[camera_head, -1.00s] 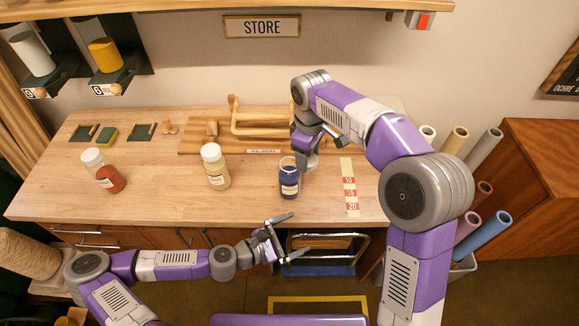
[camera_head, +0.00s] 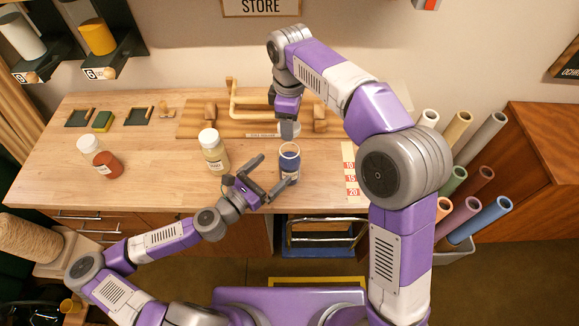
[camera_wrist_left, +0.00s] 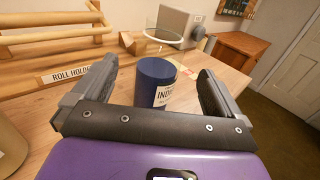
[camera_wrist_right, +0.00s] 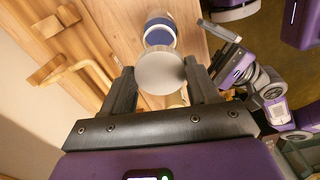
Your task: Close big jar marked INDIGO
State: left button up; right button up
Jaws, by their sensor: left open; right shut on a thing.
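The INDIGO jar (camera_head: 290,168) stands upright near the table's front edge, its open glass mouth above blue pigment. In the left wrist view the jar (camera_wrist_left: 152,82) shows its partly hidden label between the fingers. My left gripper (camera_head: 274,174) is open, its fingers pointing at the jar from the front left; I cannot tell whether they touch it. My right gripper (camera_head: 288,130) is behind the jar, shut on a pale round lid (camera_wrist_right: 161,72). The right wrist view shows the lid held apart from the jar (camera_wrist_right: 160,32).
A jar of pale yellow pigment (camera_head: 214,152) stands left of the INDIGO jar, and a red-brown jar (camera_head: 106,164) farther left. The wooden roll holder (camera_head: 238,108) is behind. A red-marked strip (camera_head: 349,172) lies to the right. Bare tabletop separates the left jars.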

pick_arm(q)
jog(key=x, duration=1)
jog(key=shift+c, duration=0.2)
jog(key=c, duration=1.4)
pick_arm(e)
jog(key=shift+f, duration=2.55)
jog(key=shift+d, duration=0.1)
jog(key=shift+f, duration=0.85)
jog(key=shift+f, duration=0.6)
